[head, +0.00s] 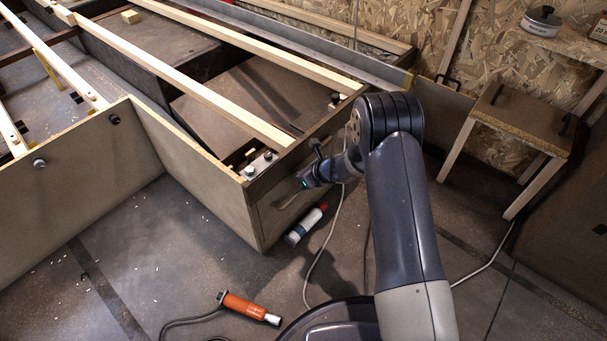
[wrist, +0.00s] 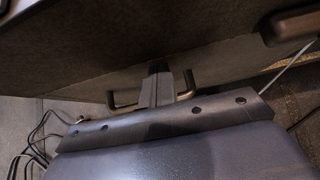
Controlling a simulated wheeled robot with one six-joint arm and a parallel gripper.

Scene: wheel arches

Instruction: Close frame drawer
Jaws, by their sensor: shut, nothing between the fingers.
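The wooden frame (head: 205,180) stands left of my arm, with long pale slats on top. Its brown end panel (head: 272,215) faces my gripper (head: 305,182). In the wrist view the drawer front (wrist: 225,75) lies below a long edge of the darker panel (wrist: 110,50). A dark bracket-shaped handle (wrist: 122,102) is on the drawer front. My gripper (wrist: 160,72) is shut and empty, its fingertips at the drawer front between the ends of the handle. The fingers hide the handle's middle. I cannot tell whether they touch it or how far the drawer stands out.
A white and red canister (head: 305,225) and an orange-handled tool (head: 248,306) lie on the floor. A cable (head: 325,245) runs beside my arm. A small wooden table (head: 520,120) stands at right. The floor at front left is mostly clear.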

